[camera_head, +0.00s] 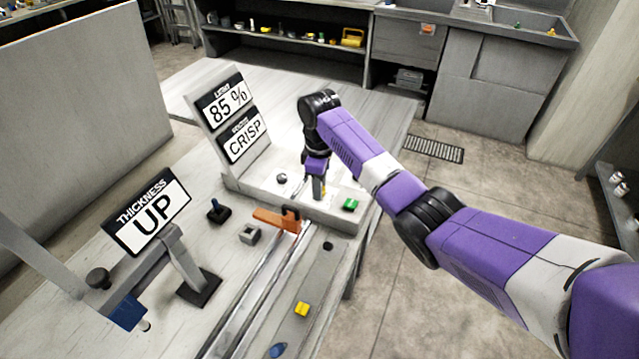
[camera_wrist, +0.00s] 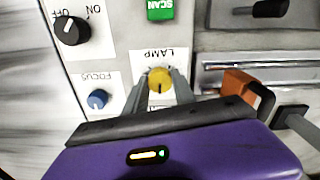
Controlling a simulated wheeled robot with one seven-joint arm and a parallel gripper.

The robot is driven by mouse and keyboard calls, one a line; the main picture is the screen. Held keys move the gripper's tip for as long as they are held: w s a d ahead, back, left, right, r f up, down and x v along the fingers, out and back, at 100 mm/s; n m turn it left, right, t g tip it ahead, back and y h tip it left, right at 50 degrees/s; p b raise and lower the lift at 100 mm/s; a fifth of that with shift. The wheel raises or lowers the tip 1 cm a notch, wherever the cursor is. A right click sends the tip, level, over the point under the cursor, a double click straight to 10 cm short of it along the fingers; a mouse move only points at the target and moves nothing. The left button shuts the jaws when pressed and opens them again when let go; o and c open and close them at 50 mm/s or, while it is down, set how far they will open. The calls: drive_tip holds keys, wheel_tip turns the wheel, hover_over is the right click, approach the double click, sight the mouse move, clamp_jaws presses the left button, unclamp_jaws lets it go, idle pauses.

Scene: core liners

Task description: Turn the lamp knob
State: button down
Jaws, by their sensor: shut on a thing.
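The lamp knob (camera_wrist: 160,79) is a round yellow knob under a white label reading LAMP in the wrist view. My gripper (camera_wrist: 163,88) has its two grey fingers on either side of the knob, shut on it. In the head view my gripper (camera_head: 318,190) points down at the control panel at the foot of the sign stand, and its fingers mostly hide the knob there.
Near the knob are a green SCAN button (camera_wrist: 160,9), a black ON/OFF knob (camera_wrist: 71,31) and a blue FOCUS knob (camera_wrist: 97,99). An orange block (camera_head: 276,220) sits by the metal rails. Signs reading 85 % (camera_head: 228,102) and CRISP (camera_head: 244,141) stand behind.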

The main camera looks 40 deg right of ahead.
drive_tip(key=shift+r+n+p, duration=0.1)
drive_tip(key=shift+n+p, duration=0.3)
drive_tip(key=shift+n, duration=0.9)
drive_tip(key=shift+w, duration=0.1)
drive_tip(key=c, duration=1)
unclamp_jaws()
drive_tip(key=shift+c, duration=0.2)
drive_tip(key=shift+r+b, duration=0.45)
drive_tip(key=shift+r, duration=3.4)
